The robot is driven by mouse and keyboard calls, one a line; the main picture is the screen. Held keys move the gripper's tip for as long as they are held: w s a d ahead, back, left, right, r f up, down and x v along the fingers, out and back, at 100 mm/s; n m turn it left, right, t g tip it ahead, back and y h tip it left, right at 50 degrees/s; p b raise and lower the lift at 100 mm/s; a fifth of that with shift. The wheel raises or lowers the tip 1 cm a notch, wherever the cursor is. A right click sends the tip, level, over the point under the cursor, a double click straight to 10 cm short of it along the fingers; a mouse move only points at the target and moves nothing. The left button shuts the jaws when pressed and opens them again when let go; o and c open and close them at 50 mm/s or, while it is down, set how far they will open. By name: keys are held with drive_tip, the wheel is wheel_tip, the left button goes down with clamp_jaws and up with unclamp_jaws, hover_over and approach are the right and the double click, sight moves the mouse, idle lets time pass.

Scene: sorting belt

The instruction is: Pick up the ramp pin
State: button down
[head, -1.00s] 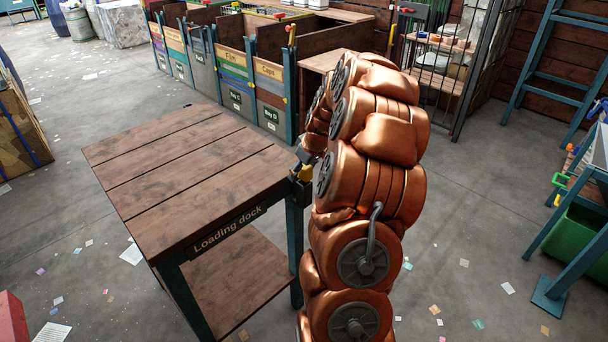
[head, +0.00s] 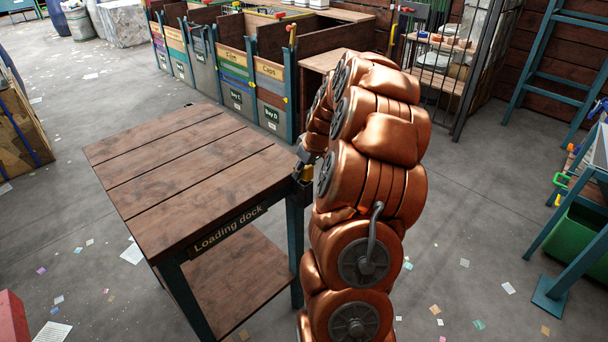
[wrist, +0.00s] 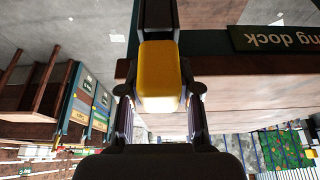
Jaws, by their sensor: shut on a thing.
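The ramp pin (wrist: 159,75) shows in the wrist view as a yellow block between my fingers. My gripper (wrist: 160,95) is shut on it, with one finger on each side. A dark upright part (wrist: 157,20) continues beyond the yellow block; I cannot tell whether it belongs to the pin or to a holder. In the head view the yellow of the pin (head: 308,175) shows small at the right corner of the loading dock table (head: 185,170). My copper arm hides most of my gripper there.
The dock's top is bare, with a "Loading dock" sign (head: 228,228) on its front edge. Labelled sorting bays (head: 235,85) stand behind it. A blue-green ladder frame (head: 545,60) and a green bin (head: 585,240) are at right. Paper scraps lie on the open floor.

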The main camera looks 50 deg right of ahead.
wheel_tip(320, 180, up, 18)
drive_tip(key=b, duration=0.4)
idle(0.3)
wheel_tip(320, 180, up, 12)
drive_tip(key=p, duration=0.5)
idle(1.0)
idle(1.1)
